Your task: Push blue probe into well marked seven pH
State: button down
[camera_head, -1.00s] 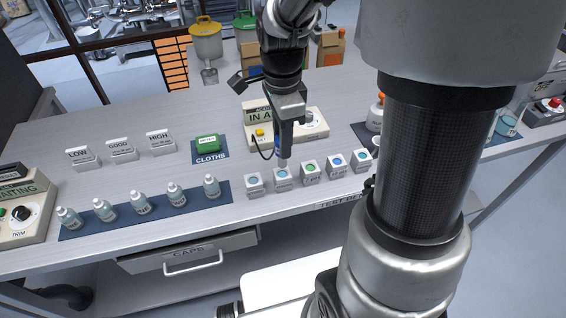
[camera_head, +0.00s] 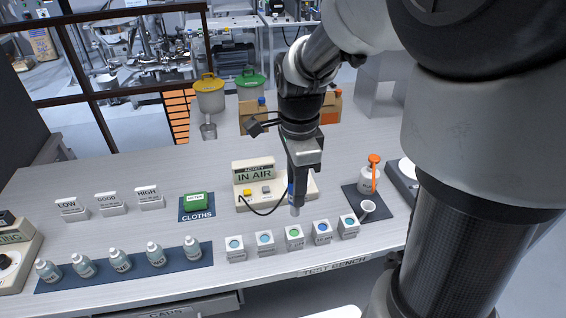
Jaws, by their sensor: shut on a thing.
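My gripper (camera_head: 300,172) is shut on the blue probe (camera_head: 291,190), held upright with its pale tip pointing down. A black cable runs from the probe to the meter (camera_head: 243,203), whose display reads IN AIR. The tip hangs in the air just above the green-topped well block (camera_head: 294,239), apart from it. This block is the middle one of a row of small white blocks with coloured round wells. Their labels are too small to read surely. The fingers hide part of the probe.
Several bottles stand on a blue mat (camera_head: 60,285) at the left. LOW, GOOD and HIGH signs (camera_head: 106,203) and a cloths mat (camera_head: 197,212) lie behind. An orange-topped bottle (camera_head: 369,179) and a white cup (camera_head: 367,207) stand right of the wells.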

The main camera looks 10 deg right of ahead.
aim_at(294, 212)
jog(key=shift+f+b, duration=2.15)
jog(key=shift+f, duration=0.75)
jog(key=shift+f+b, duration=2.05)
jog(key=shift+f, duration=1)
jog(key=c, duration=0.8)
grip_release()
jog(key=shift+c, duration=0.2)
jog(key=shift+r, duration=0.15)
jog(key=shift+r+p, duration=2.5)
jog(key=shift+r, duration=0.4)
